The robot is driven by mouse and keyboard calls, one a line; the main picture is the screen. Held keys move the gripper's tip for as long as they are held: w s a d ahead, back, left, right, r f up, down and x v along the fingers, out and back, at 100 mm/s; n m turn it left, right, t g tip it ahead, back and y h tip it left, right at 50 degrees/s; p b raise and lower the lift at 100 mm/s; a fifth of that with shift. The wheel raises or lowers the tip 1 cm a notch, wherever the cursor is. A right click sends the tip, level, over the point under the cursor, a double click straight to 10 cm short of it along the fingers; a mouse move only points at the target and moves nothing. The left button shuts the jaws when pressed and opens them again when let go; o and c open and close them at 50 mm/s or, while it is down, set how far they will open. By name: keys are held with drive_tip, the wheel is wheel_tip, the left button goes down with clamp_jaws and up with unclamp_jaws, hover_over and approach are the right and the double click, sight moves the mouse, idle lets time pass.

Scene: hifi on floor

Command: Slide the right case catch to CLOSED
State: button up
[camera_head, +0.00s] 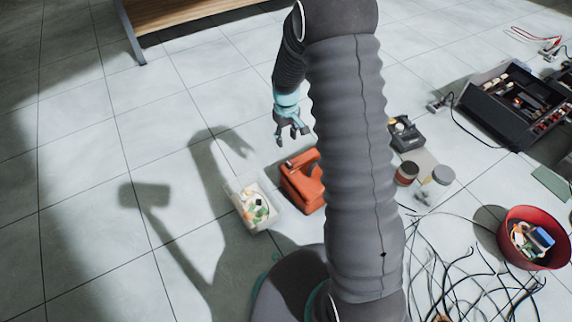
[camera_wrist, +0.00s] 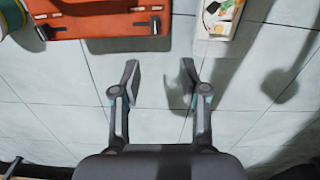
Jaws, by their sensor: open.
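The orange case (camera_head: 302,183) lies on the tiled floor, partly hidden behind my arm in the head view. In the wrist view, the orange case (camera_wrist: 100,22) is at the top left, cut off by the frame edge. A small metal catch (camera_wrist: 154,25) sits at its right end, and another small dark fitting (camera_wrist: 43,33) sits towards its left end. Whether either catch is open or closed is too small to tell. My gripper (camera_head: 293,135) is open and empty, above the floor beside the case. Its spread fingers (camera_wrist: 160,75) point towards the case's side without touching it.
A clear tray (camera_head: 250,205) of small parts stands beside the case. Jars (camera_head: 406,173), a red bowl (camera_head: 534,238), loose cables (camera_head: 455,262) and a black toolbox (camera_head: 515,103) lie to the right. The floor at left is clear.

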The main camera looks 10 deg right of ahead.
sight(289, 163)
drive_tip(key=f, duration=0.4)
drive_tip(key=f+b, duration=0.1)
drive_tip(key=f, duration=0.4)
drive_tip(key=d+f+b, duration=0.1)
drive_tip(key=f, duration=0.3)
drive_tip(key=shift+f, duration=0.3)
clamp_jaws()
